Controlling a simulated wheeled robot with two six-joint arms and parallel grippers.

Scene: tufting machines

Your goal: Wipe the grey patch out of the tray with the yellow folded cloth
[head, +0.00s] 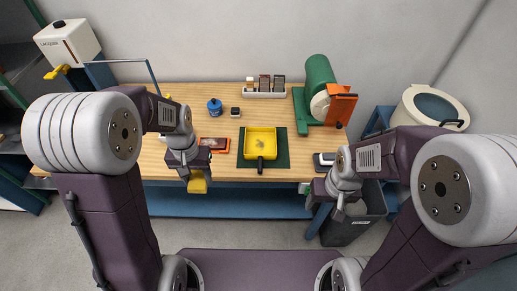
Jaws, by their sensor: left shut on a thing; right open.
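The yellow tray (272,133) with a black handle sits on a dark green mat (280,158) in the middle of the table. A small greyish patch (260,143) shows on its floor. My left gripper (197,174) is left of the tray, near the table's front edge, shut on the yellow folded cloth (197,184). The cloth hangs below the fingers, apart from the tray. My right gripper (338,207) is open and empty, right of the tray and in front of the table edge.
An orange-edged tray (222,150) with a dark item lies left of the mat. A blue bottle (214,106) and a small dark box (235,112) stand behind. A green machine (318,85) with an orange part (341,104) stands back right. A dark bin (352,226) is below right.

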